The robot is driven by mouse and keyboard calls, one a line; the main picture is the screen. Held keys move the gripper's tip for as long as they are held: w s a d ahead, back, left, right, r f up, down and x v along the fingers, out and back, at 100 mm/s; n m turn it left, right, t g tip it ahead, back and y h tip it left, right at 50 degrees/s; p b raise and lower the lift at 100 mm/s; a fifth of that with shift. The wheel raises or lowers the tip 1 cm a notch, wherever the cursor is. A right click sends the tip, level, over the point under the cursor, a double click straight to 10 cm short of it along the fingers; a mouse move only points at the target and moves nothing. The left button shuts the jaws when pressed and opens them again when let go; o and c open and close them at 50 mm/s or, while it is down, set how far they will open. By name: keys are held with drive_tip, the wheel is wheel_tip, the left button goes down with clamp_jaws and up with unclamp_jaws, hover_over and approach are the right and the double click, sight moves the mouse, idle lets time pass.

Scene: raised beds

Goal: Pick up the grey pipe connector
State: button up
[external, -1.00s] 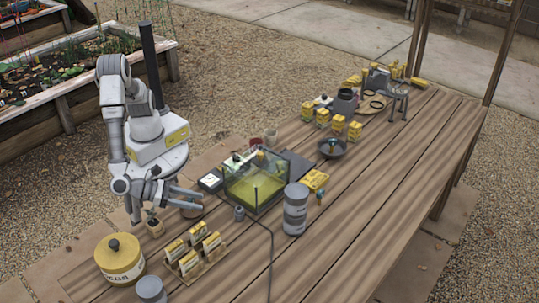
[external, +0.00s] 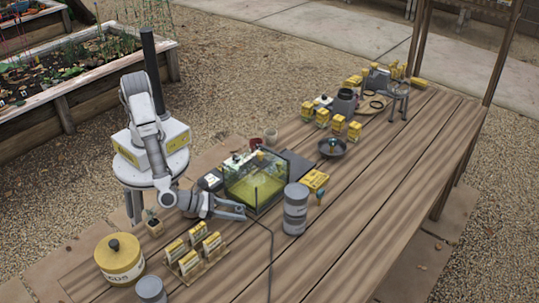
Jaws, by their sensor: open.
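My gripper (external: 238,211) is low over the table, just left of the glass tank's near corner, with its fingers pointing right. It is open. In the earlier view a small grey piece, which looks like the pipe connector, stood on the wood at this spot. My fingers now cover that place, so I cannot make out the connector or tell whether it is between the fingers or touching them.
The glass tank (external: 254,190) with yellow-green contents stands right behind my gripper. A grey can (external: 295,210) is to the right. A dark cable (external: 271,262) runs toward the front. Yellow packets in a rack (external: 190,262) and a yellow tub (external: 119,262) are in front.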

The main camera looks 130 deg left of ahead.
drive_tip(key=shift+w+a+f, duration=0.15)
drive_tip(key=shift+w+a, duration=0.2)
clamp_jaws()
